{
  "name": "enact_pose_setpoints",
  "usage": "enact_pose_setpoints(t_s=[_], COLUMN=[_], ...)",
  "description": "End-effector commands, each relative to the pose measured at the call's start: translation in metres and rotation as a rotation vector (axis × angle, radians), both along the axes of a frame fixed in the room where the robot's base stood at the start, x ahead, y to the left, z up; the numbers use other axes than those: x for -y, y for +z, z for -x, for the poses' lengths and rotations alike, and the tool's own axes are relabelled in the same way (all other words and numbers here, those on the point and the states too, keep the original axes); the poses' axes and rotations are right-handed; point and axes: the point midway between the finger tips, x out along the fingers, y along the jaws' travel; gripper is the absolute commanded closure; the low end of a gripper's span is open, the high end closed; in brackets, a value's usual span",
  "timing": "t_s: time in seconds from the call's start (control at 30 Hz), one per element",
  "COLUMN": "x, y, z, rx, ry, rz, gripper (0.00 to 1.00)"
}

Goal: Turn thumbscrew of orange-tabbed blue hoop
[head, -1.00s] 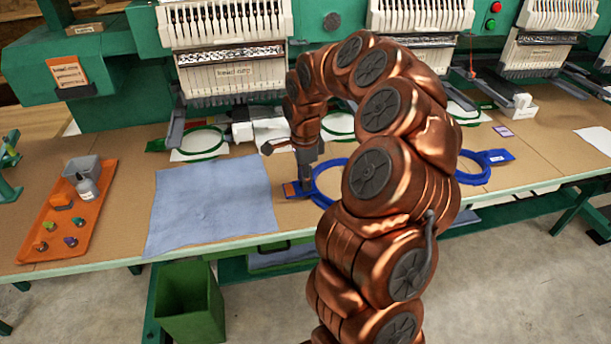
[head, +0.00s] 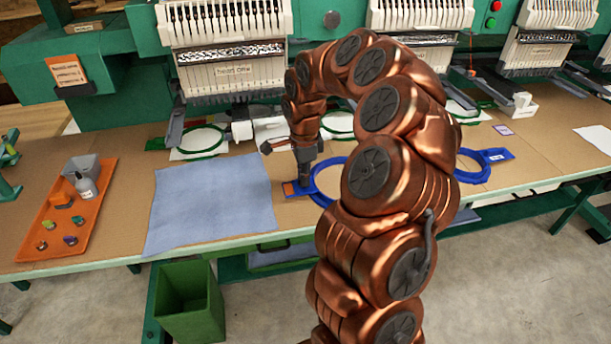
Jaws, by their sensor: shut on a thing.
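The orange-tabbed blue hoop (head: 322,199) lies flat on the table, right of the light blue cloth. Its orange tab (head: 290,189) points left. Part of the ring is hidden behind my arm. My gripper (head: 305,183) points down at the hoop's left side, where the tab meets the ring. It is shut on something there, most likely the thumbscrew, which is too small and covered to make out. A second blue hoop (head: 482,178) with a blue, pale-labelled tab lies farther right, partly behind my arm.
A light blue cloth (head: 210,200) covers the table left of the hoop. An orange tray (head: 40,240) with a bottle and small items lies at the far left. Embroidery machines (head: 232,70) with green hoops (head: 203,141) stand behind. A green bin (head: 190,302) is on the floor.

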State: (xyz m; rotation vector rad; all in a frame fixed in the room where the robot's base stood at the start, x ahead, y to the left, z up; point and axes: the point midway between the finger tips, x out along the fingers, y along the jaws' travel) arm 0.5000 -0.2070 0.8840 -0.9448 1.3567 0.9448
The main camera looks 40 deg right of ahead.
Motion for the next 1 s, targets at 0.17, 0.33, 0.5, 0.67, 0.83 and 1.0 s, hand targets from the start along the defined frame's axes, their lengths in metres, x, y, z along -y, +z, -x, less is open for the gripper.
enact_pose_setpoints(t_s=[0.17,0.33,0.5,0.67,0.83,1.0], x=[0.0008,0.0010,0.0006,0.0003,0.0000,0.0000], y=[-0.0009,-0.0022,-0.0040,-0.0016,-0.0002,-0.0002], z=[0.0004,0.0004,0.0004,0.0006,0.0005,0.0003], rx=[0.001,0.001,0.001,-0.001,-0.001,0.000], ry=[0.026,0.082,0.196,0.299,0.324,0.323], rz=[-0.001,0.001,0.001,0.000,0.000,0.000], gripper=[1.00,1.00,1.00,1.00,1.00,1.00])
